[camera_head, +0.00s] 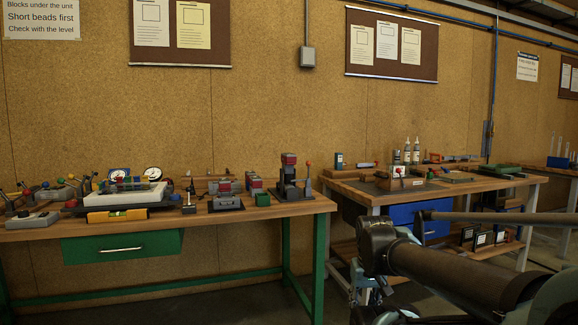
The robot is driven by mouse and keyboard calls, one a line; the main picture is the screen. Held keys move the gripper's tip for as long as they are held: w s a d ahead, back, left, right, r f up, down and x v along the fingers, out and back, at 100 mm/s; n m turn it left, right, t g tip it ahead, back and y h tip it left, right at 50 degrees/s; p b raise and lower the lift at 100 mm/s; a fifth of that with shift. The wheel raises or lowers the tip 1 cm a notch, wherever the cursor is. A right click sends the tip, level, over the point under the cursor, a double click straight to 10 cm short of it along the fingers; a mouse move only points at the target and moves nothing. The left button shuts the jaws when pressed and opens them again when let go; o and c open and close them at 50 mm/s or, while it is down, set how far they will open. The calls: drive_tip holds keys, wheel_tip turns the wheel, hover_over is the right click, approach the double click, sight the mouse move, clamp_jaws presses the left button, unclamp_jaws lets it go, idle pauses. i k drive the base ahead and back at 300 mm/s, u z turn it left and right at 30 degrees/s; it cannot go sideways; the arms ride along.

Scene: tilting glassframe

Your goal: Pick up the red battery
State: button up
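I cannot tell for sure which object is the red battery. Several small blocks with red tops stand on the left workbench (160,219). One red-topped block (289,158) sits high on a black stand. Another red-topped block (224,186) sits on a grey base, and a grey-and-red block (254,182) stands between these two. All are small in the picture. My arm reaches in at the lower right, in front of the right workbench and apart from these blocks. I cannot make out gripper fingers in this view.
A white tray (120,199), a yellow level (118,215) and gauges crowd the left bench. The right bench (520,183) holds bottles and tools. A gap of floor lies between the benches. Boards hang on the wall.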

sight(288, 158)
drive_tip(key=z, duration=0.35)
drive_tip(key=i, duration=1.15)
drive_tip(key=u, duration=0.45)
